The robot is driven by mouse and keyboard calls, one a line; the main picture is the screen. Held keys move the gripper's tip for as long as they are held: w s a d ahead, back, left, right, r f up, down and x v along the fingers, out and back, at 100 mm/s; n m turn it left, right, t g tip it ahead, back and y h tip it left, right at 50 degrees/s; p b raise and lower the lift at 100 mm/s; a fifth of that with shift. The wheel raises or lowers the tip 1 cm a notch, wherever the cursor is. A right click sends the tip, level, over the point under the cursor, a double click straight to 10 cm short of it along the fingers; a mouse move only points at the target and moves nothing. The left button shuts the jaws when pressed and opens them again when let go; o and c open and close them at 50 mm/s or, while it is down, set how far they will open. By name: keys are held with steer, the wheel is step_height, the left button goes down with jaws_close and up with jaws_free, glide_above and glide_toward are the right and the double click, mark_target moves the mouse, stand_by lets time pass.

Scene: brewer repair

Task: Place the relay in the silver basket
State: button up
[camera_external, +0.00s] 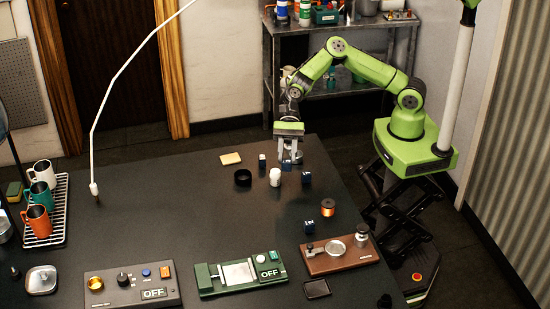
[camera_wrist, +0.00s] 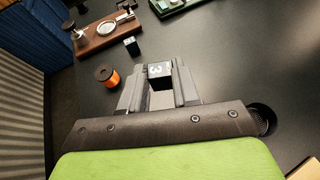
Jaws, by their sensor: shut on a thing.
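My gripper (camera_external: 288,156) is over the far part of the dark table, its fingers pointing down. It is shut on a small dark block with a white mark, which shows between the fingertips in the wrist view (camera_wrist: 158,70); I take this to be the relay, though its kind is hard to tell. A bit of blue shows between the fingers in the external view. I cannot clearly identify a silver basket; a shiny square metal dish (camera_external: 41,280) is at front left.
A white cylinder (camera_external: 275,177), black ring (camera_external: 243,178), orange spool (camera_external: 327,208) and yellow pad (camera_external: 230,158) lie near the gripper. A wire rack (camera_external: 60,215) holds mugs at left. Device panels (camera_external: 240,275) line the front. The table's left middle is clear.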

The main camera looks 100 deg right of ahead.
steer(key=s+d+r+m+t+h+p, duration=0.1)
steer(key=s+d+m+t+h+p, duration=0.2)
steer(key=d, duration=0.5)
steer(key=s+d+r+m+t+p, duration=0.1)
steer(key=s+d+m+p, duration=0.15)
steer(key=s+d, duration=0.4)
steer(key=shift+n, duration=0.35)
steer(key=f+b, duration=0.5)
steer(key=b, duration=0.1)
steer(key=d+f+b, duration=0.1)
steer(key=f+b, duration=0.2)
steer(key=b, duration=0.1)
steer(key=shift+w+f, duration=0.3)
steer(key=shift+w, duration=0.05)
steer(key=shift+r, duration=0.1)
steer(key=o, duration=1.1)
